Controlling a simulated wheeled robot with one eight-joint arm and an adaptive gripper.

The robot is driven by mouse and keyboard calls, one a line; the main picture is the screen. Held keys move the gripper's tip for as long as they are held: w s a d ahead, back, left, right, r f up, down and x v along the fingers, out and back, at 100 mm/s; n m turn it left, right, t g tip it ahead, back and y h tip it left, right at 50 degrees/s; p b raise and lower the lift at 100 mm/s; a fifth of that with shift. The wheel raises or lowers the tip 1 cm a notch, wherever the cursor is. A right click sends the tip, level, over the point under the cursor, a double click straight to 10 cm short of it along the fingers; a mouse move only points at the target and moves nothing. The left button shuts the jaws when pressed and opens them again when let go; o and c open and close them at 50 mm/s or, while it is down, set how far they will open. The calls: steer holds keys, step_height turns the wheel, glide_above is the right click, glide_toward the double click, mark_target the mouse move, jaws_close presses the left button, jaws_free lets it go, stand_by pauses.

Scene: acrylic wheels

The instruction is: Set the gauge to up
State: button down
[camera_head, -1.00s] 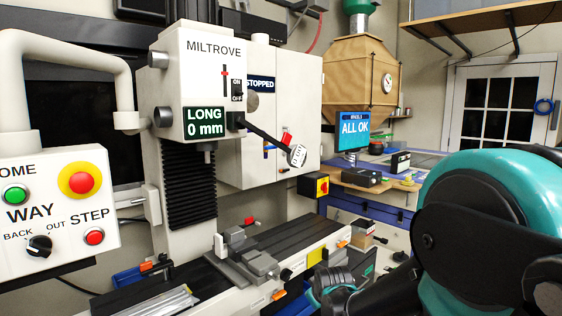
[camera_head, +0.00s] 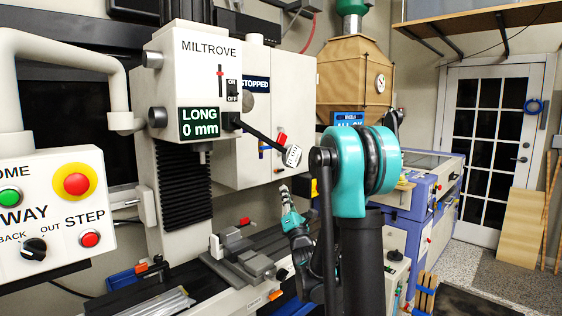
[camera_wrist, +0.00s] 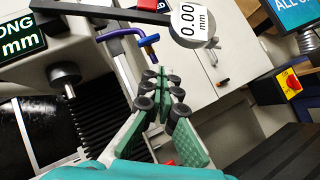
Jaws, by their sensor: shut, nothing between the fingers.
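The gauge (camera_head: 291,155) is a small round white dial on the end of a black arm (camera_head: 262,137) that slants down to the right from the side of the MILTROVE machine head. In the wrist view the gauge (camera_wrist: 190,22) reads 0.00 mm at the top, its black arm (camera_wrist: 100,12) running left from it. My gripper (camera_head: 284,190) is below the gauge in the head view, apart from it, with its fingers pointing up. In the wrist view my gripper (camera_wrist: 161,76) has its green fingers closed together, with nothing between them, below and left of the gauge.
The machine head (camera_head: 185,65) has an ON/OFF switch (camera_head: 232,90) and a LONG 0 mm display (camera_head: 200,122). A vise (camera_head: 240,258) sits on the machine bed below. A control box (camera_head: 58,235) stands at left.

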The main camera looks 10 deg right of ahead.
steer(key=w+r+n, duration=0.1)
steer(key=w+r, duration=0.7)
steer(key=r, duration=0.2)
steer(key=shift+w+r+t, duration=0.2)
steer(key=shift+w+t, duration=0.1)
steer(key=shift+w, duration=0.05)
steer(key=shift+w+d+r+n+y, duration=0.2)
steer(key=shift+d+r+n+y, duration=0.1)
steer(key=shift+r+n+y, duration=0.2)
steer(key=shift+w+d+r+n+y, duration=0.15)
steer(key=shift+d+r+n+y, duration=0.2)
steer(key=shift+n, duration=0.25)
step_height(320, 180, up, 10)
steer(key=n+g+y, duration=0.4)
steer(key=n+y, duration=0.7)
steer(key=n, duration=0.1)
glide_above(282, 150)
steer(key=d, duration=0.3)
steer(key=shift+w+d+f, duration=0.1)
steer(key=shift+w+d, duration=0.1)
steer(key=shift+w, duration=0.2)
